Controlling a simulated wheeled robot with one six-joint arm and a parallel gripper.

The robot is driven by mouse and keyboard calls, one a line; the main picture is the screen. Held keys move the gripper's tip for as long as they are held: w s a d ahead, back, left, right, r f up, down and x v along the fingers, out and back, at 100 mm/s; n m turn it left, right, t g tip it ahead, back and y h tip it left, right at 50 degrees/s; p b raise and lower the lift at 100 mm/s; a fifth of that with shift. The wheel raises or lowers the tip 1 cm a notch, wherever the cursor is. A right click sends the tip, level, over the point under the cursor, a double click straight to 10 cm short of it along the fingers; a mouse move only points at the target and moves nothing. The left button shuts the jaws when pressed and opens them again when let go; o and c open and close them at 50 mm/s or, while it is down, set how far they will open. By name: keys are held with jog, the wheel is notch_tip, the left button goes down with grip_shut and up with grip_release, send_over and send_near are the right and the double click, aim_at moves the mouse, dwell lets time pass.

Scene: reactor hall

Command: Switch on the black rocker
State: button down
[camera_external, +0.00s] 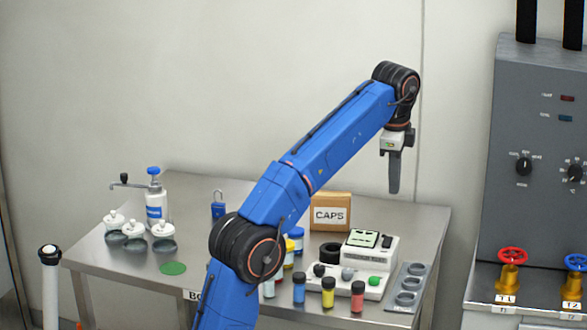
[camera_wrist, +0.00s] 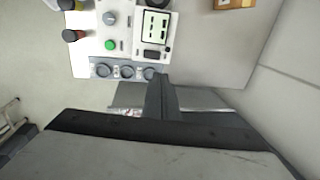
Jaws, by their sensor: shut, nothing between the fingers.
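The black rocker (camera_external: 386,241) is a small dark switch on the top of a white device (camera_external: 381,257), just right of its screen. It also shows in the wrist view (camera_wrist: 151,54), beside the lit screen (camera_wrist: 155,27). I cannot tell its on or off position. My gripper (camera_external: 394,188) points down, shut and empty, in the air above the device. In the wrist view my shut fingers (camera_wrist: 160,82) reach up toward the table edge, apart from the rocker.
A grey tray with round wells (camera_external: 424,270) lies to the right. Capped vials (camera_external: 328,292) stand in front. A CAPS box (camera_external: 331,198) is behind. Free tabletop lies at the right back.

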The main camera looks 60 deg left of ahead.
aim_at(391, 239)
jog(key=f, duration=0.4)
jog(key=a+f, duration=0.1)
jog(key=f, duration=0.3)
jog(key=w+f, duration=0.1)
jog(key=f, duration=0.3)
jog(key=shift+w+a, duration=0.1)
jog(key=shift+a, duration=0.1)
jog(key=shift+w+f, duration=0.1)
jog(key=shift+f, duration=0.25)
jog(key=shift+w+a+f, duration=0.1)
jog(key=shift+a+f, duration=0.05)
jog(key=shift+f, duration=0.2)
jog(key=shift+r, duration=0.1)
jog(key=shift+s+d+r, duration=0.25)
jog(key=shift+s+d, duration=0.3)
jog(key=shift+d, duration=0.05)
